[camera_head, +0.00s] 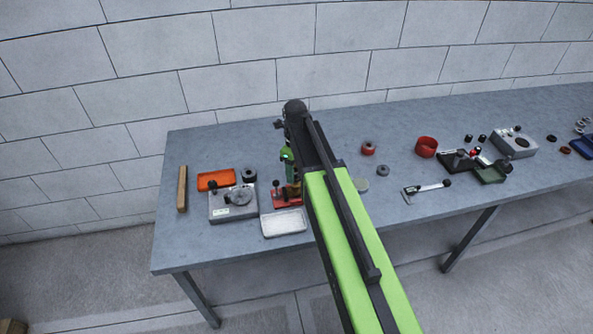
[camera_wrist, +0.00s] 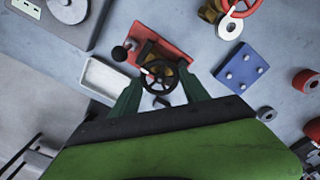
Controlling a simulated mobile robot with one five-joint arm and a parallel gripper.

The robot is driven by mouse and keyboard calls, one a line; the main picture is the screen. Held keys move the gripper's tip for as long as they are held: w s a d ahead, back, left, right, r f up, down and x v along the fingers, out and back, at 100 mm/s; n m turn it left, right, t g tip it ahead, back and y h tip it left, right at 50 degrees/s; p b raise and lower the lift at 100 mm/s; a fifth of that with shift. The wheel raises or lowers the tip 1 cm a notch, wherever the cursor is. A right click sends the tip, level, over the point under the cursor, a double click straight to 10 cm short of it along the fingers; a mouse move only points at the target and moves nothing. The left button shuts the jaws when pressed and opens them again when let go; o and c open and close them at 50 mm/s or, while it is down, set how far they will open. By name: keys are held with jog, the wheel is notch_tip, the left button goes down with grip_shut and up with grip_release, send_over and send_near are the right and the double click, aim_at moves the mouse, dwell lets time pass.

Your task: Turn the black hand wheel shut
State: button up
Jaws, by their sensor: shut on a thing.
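The black hand wheel (camera_wrist: 158,76) shows in the wrist view, seen from above, over a red base plate (camera_wrist: 172,38). My gripper (camera_wrist: 159,88) has its two dark green fingers on either side of the wheel, shut on its rim. A black ball knob (camera_wrist: 120,53) stands just left of the wheel. In the head view, my gripper (camera_head: 287,165) points down over the red base plate (camera_head: 283,199) on the grey table. The wheel itself cannot be made out there, and my arm hides the area to its right.
A white tray (camera_head: 284,223) lies in front of the plate. A grey box with a dial (camera_head: 222,207) and an orange tray (camera_head: 216,180) stand left. A blue block (camera_wrist: 242,70) and a red hand wheel (camera_wrist: 243,5) are right in the wrist view.

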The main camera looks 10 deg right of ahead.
dwell(0.4)
jog(key=o, duration=1.4)
jog(key=shift+c, duration=0.2)
notch_tip(320, 180, up, 18)
jog(key=p, duration=1.7)
jog(key=shift+f, duration=0.25)
